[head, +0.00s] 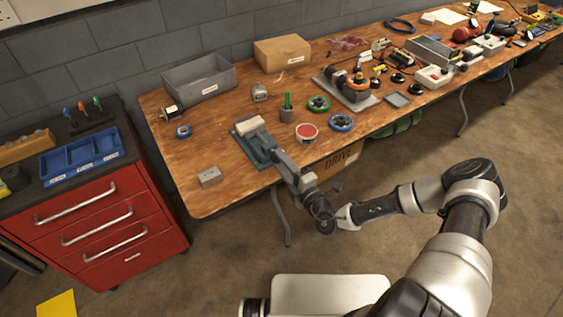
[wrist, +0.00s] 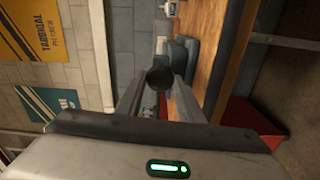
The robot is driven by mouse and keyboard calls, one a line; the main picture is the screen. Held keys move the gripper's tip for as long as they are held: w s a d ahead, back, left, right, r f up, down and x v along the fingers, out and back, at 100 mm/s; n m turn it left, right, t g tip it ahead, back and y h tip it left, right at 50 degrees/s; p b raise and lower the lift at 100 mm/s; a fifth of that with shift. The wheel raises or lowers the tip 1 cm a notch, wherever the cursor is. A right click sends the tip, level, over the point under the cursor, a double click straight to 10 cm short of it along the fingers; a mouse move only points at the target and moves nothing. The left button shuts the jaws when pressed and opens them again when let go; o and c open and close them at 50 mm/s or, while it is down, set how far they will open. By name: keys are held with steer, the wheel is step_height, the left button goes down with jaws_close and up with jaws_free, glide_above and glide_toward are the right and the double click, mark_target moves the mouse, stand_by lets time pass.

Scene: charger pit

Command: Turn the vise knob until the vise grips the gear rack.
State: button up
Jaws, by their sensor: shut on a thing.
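The blue-grey vise (head: 256,148) sits at the table's front edge, and its grey bar reaches out over the edge toward me. The dark round vise knob (head: 322,208) is at the near end of that bar. My gripper (head: 337,215) is at the knob, low and in front of the table. In the wrist view the dark round end of the knob (wrist: 160,77) sits between the two fingers of my gripper, which is shut on it. A pale block (head: 250,126) is at the far end of the vise; I cannot tell whether it is the gear rack. The jaw gap is too small to judge.
A small grey block (head: 210,177) lies left of the vise. A red-topped round tin (head: 307,132) and a green-topped pot (head: 287,108) stand to its right. A red drawer cabinet (head: 95,215) stands left of the table. The floor in front is open.

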stand_by(0.5)
steer(key=o, duration=1.1)
steer(key=shift+c, duration=0.2)
steer(key=v, duration=1.7)
steer(key=shift+s, duration=0.2)
steer(key=shift+d, duration=0.15)
